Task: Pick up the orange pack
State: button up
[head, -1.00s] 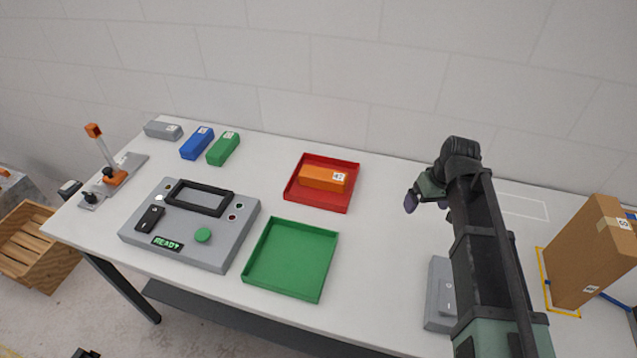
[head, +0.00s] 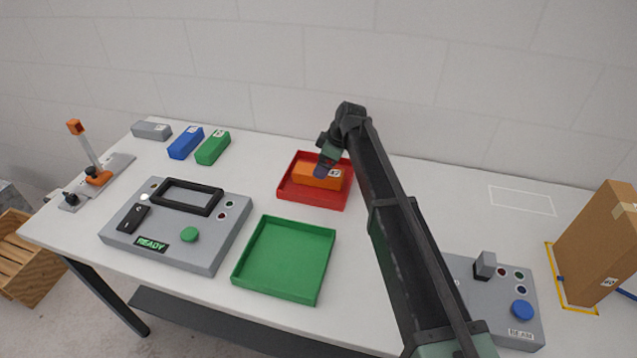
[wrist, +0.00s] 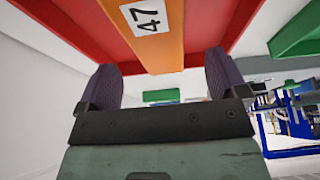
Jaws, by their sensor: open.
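The orange pack (head: 312,176) lies in the red tray (head: 325,202) at the back middle of the table. It bears a white label with the number 47. My gripper (head: 322,168) is over the pack in the head view and hides part of it. In the wrist view, the orange pack (wrist: 162,45) lies ahead of the open gripper (wrist: 163,85), lined up between its two purple fingers. The red tray (wrist: 85,25) shows on both sides of the pack. I cannot tell whether the fingers touch the pack.
A green tray (head: 285,260) is in front of the red one. A grey console reading READY (head: 178,225) stands to the left. Blue (head: 186,143), green (head: 213,148) and grey (head: 151,130) packs lie at the back left. Another console (head: 505,300) and a cardboard box (head: 597,245) are right.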

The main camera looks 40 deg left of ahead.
jog(key=b+x, duration=0.4)
jog(key=x, duration=0.1)
jog(key=shift+w+d+f+b, duration=0.1)
jog(key=shift+w+b, duration=0.1)
jog(key=shift+b, duration=0.1)
jog(key=shift+s+f, duration=0.1)
jog(key=shift+f, duration=0.05)
jog(key=shift+r, duration=0.3)
jog(key=c, duration=1)
jog(key=shift+c, duration=0.2)
jog(key=shift+r, duration=0.1)
